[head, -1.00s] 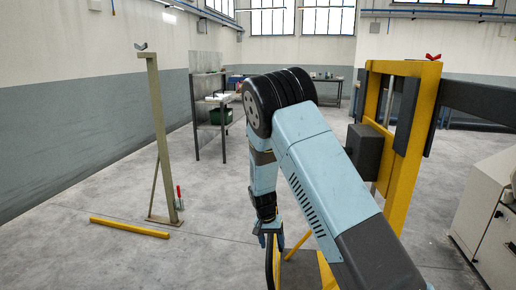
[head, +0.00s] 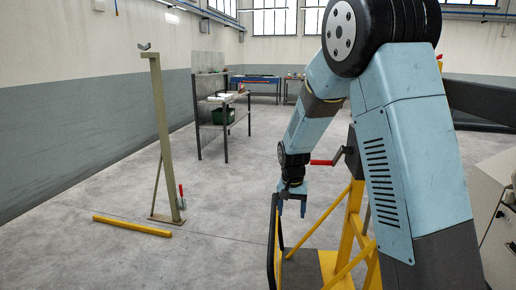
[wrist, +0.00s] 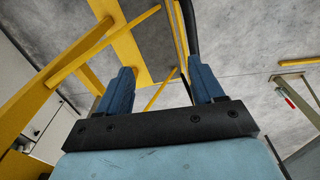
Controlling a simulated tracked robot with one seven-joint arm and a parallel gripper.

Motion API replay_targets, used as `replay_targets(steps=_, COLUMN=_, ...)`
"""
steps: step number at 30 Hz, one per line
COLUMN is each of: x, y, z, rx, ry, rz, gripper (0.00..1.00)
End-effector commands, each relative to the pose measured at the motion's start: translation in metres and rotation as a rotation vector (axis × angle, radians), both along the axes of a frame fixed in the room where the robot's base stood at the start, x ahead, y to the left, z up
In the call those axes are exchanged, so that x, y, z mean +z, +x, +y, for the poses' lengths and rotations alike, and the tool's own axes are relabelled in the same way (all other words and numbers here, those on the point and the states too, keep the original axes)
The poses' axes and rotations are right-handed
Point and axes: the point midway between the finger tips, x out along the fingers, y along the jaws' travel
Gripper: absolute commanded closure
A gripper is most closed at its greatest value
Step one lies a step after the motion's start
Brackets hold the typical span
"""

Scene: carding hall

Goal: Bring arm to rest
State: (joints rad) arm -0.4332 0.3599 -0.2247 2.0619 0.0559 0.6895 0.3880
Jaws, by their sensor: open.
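My gripper (head: 292,207) hangs pointing down at the end of my light blue arm in the head view, above a yellow frame (head: 352,225) with a dark base plate. In the wrist view my gripper (wrist: 160,88) shows two blue fingers spread apart with nothing between them. A dark curved bar (head: 272,250) stands close beside and below the fingers in the head view; I cannot tell whether they touch. My upper arm hides much of the yellow frame.
An olive post (head: 163,140) with a red-handled clamp (head: 182,198) stands at left. A yellow bar (head: 131,226) lies on the floor. A pale cabinet (head: 495,200) is at right. The floor between post and frame is clear.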

Motion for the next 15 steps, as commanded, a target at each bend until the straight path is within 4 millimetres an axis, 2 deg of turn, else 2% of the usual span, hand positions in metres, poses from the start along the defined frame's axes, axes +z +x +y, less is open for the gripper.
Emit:
replay_targets(steps=1, x=0.016, y=-0.006, z=-0.006, rx=0.001, ry=0.013, rz=-0.014, gripper=0.33)
replay_targets(steps=3, x=0.035, y=-0.015, z=-0.014, rx=0.009, ry=0.027, rz=-0.030, gripper=0.33)
replay_targets(steps=15, x=0.128, y=-0.078, z=-0.056, rx=0.062, ry=0.080, rz=-0.135, gripper=0.33)
